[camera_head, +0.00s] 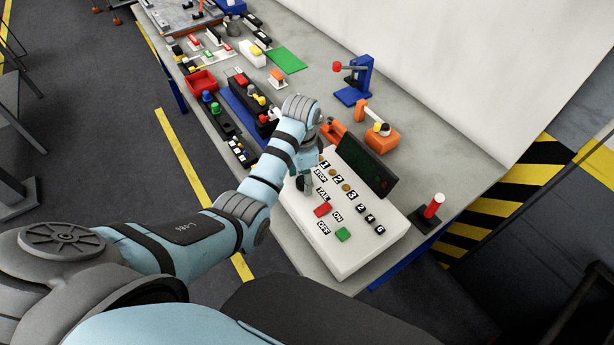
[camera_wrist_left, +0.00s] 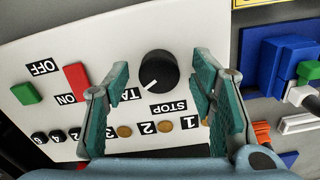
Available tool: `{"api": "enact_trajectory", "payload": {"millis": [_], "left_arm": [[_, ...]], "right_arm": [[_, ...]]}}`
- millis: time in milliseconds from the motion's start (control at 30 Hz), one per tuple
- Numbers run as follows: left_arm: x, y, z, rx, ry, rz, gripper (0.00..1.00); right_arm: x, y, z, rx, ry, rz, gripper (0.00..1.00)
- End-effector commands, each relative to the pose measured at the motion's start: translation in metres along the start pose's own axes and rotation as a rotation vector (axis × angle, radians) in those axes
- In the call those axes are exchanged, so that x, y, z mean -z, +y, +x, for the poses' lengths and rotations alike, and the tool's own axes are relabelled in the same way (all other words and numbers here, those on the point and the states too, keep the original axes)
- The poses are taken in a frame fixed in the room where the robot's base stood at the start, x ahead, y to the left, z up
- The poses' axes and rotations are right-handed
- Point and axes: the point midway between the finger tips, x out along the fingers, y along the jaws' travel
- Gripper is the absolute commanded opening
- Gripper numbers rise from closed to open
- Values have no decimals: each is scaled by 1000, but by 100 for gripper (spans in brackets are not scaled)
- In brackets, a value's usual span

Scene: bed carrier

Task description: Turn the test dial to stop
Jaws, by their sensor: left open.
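The test dial (camera_wrist_left: 158,68) is a round black knob on the white sloped control panel (camera_head: 345,262). Its white mark points down-left in the left wrist view, between the partly hidden "TA..." label (camera_wrist_left: 131,95) and the "STOP" label (camera_wrist_left: 168,107). My left gripper (camera_wrist_left: 160,72) is open, with one green-padded finger on each side of the dial; gaps show between knob and fingers. In the head view my left gripper (camera_head: 306,184) is over the panel's upper left and hides the dial. My right gripper is not in view.
A red switch (camera_head: 322,210) and a green button (camera_head: 343,234) sit on the panel, with a dark display (camera_head: 366,165) behind. An orange fixture (camera_head: 380,135), a blue stand (camera_head: 355,85) and a red post (camera_head: 434,205) stand nearby. Parts crowd the bench's far left.

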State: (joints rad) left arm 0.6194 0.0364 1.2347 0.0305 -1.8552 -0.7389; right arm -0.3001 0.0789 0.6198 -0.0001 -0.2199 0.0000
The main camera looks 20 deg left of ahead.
Motion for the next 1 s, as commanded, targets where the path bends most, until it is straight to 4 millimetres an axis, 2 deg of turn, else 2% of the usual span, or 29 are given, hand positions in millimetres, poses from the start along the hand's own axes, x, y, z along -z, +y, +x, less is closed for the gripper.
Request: {"api": "enact_trajectory", "payload": {"millis": [100, 400, 767, 1000], "left_arm": [[1, 0, 0, 0, 1, 1, 51], [1, 0, -1, 0, 1, 2, 3], [2, 0, -1, 0, 1, -44, 3], [2, 0, -1, 0, 1, -181, 3]], "right_arm": [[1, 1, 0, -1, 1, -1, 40], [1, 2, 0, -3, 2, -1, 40], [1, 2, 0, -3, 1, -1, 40], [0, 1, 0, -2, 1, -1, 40]]}}
